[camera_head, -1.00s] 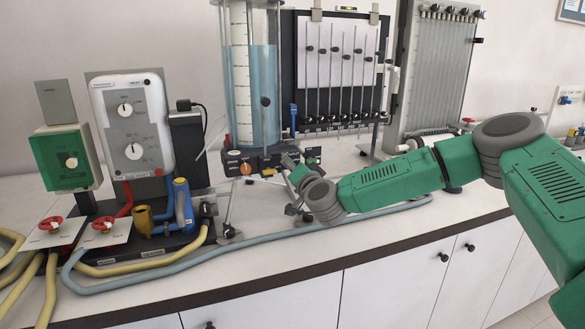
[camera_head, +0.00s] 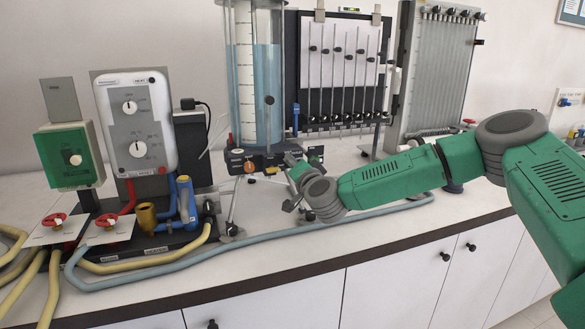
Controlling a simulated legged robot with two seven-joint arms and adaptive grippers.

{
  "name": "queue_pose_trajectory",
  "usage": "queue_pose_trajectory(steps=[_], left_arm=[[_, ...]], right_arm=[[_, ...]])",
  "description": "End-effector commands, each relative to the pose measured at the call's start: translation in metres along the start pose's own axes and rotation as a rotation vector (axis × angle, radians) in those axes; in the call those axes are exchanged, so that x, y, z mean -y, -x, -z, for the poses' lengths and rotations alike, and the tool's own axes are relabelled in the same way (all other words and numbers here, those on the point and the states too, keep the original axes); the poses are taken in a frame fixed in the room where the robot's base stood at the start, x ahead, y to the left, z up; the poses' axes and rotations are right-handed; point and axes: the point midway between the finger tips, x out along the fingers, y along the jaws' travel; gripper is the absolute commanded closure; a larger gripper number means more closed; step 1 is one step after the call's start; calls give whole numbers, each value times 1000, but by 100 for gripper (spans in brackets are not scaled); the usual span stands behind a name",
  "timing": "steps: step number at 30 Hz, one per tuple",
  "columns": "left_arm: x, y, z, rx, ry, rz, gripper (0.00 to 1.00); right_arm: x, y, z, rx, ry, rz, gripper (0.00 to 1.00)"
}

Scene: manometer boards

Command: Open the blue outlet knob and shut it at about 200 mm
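The clear cylinder (camera_head: 262,90) of blue water stands at the back centre, with a millimetre scale strip (camera_head: 243,80) inside it. The water surface is near the upper part of the cylinder; the scale numbers are too small to read. On its dark base (camera_head: 262,160) I see an orange knob (camera_head: 249,167) at the front. I cannot make out a blue knob on this base; my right gripper covers part of its right side. My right gripper (camera_head: 293,172) is at the base's right front, its fingers small and dark, their opening unclear. My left gripper is not in view.
A board of manometer tubes (camera_head: 340,75) stands behind, with a blue valve (camera_head: 295,118) at its left edge. A heater unit (camera_head: 135,120) and hoses (camera_head: 150,275) fill the left side. The white worktop (camera_head: 400,222) is mostly clear at front right.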

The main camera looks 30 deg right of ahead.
Motion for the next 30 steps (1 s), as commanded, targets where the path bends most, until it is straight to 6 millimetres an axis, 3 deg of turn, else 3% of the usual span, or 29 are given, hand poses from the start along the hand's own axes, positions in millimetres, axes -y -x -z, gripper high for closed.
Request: queue_pose_trajectory(steps=[1,30], left_arm=[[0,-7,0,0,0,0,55],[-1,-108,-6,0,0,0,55]], right_arm=[[-8,3,-10,18,-26,-9,100],[-11,2,-12,13,-923,-18,100]])
